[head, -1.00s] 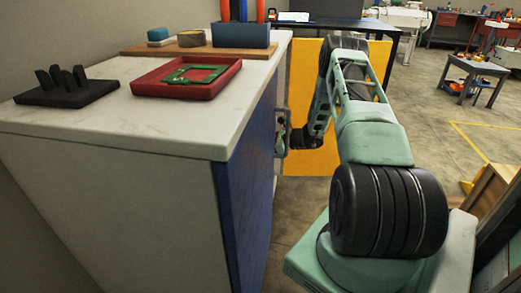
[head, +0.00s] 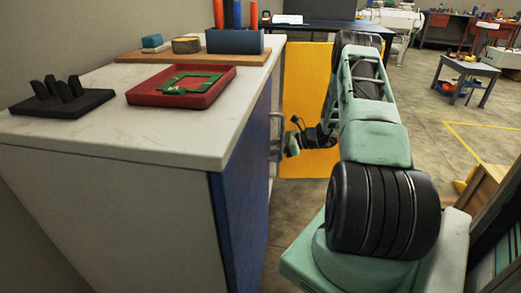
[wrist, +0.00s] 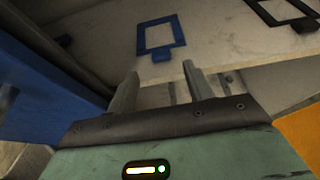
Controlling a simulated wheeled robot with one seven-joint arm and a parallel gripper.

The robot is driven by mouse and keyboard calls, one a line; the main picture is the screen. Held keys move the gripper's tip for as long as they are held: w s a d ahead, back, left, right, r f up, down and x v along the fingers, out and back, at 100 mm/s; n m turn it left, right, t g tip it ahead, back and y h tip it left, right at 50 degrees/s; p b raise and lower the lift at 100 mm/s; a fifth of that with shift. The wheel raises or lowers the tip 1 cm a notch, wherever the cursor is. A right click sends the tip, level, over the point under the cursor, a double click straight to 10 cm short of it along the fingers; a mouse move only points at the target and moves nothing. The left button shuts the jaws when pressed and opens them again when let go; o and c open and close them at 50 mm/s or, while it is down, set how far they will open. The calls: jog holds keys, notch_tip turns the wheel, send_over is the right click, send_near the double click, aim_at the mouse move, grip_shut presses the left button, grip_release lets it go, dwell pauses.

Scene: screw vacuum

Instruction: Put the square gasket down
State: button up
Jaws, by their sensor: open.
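My gripper (wrist: 162,76) is open, with nothing between its fingers in the wrist view. In the head view it is small and partly hidden beside the cabinet's blue front (head: 238,170). A blue square frame gasket with a tab (wrist: 159,53) lies flat on a pale surface (wrist: 215,45) beyond the fingertips, apart from them. A black frame-shaped piece (wrist: 262,14) is partly cut off at the top right. In the head view, a green square gasket (head: 170,87) lies in a red tray (head: 205,100) on the cabinet top. Which one the task means I cannot tell.
The pale cabinet top (head: 150,140) also bears a black pronged stand (head: 62,103) and a wooden board (head: 190,57) with a blue holder (head: 235,42). A blue panel (wrist: 45,90) is close at the left in the wrist view.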

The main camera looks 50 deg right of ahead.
jog(key=shift+v, duration=2.55)
